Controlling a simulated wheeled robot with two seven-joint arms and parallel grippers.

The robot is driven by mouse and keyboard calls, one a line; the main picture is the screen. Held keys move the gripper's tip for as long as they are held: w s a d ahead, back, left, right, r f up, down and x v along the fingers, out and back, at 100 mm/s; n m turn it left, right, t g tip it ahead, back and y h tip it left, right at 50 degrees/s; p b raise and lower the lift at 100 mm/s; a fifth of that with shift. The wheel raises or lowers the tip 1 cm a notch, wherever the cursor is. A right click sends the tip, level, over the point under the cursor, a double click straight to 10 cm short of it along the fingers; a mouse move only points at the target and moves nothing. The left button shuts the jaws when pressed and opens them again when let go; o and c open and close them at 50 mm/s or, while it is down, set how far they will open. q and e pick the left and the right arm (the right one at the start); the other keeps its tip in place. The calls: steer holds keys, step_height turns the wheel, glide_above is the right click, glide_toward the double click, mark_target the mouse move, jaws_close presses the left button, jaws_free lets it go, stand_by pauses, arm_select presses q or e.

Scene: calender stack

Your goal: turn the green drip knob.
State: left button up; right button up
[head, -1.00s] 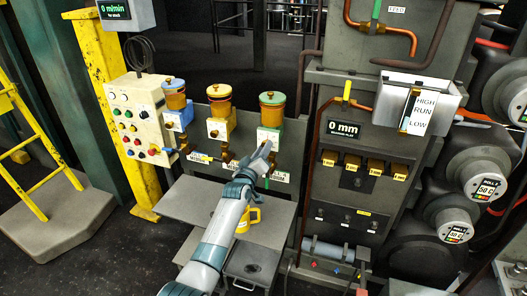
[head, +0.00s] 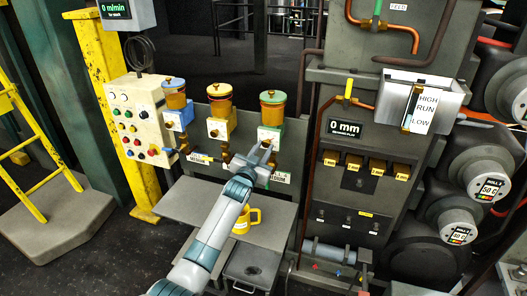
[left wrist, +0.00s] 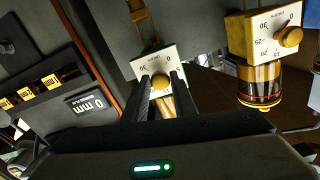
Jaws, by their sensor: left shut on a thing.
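The green-topped oiler (head: 272,108) stands at the right end of a row of three. Its white dial block (head: 268,136) sits below it, partly behind my left gripper. My left gripper (head: 264,152) reaches up to the front of this block. In the left wrist view, which is turned over, the dial plate (left wrist: 147,66) lies straight ahead with a small brass-coloured knob (left wrist: 160,82). The fingers of my left gripper (left wrist: 160,85) are on both sides of the knob and shut on it. The fingers partly hide the dial numbers. My right gripper is not in view.
A yellow-topped oiler (head: 219,99) and a blue-topped oiler (head: 175,97) stand to the left. A panel with a 0 mm display (head: 344,129) is to the right.

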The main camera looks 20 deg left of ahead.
arm_select(q)
steer(key=m+b, duration=0.1)
steer(key=m, duration=0.5)
steer(key=shift+a+f, duration=0.1)
steer(key=shift+f, duration=0.05)
steer(key=shift+m, duration=0.3)
steer(key=o, duration=0.9)
steer(key=shift+o, duration=0.6)
steer(key=shift+s, duration=0.1)
steer(key=s+b, duration=0.4)
steer(key=s, duration=1.3)
steer(key=shift+s+a, duration=0.15)
steer(key=shift+a, duration=0.15)
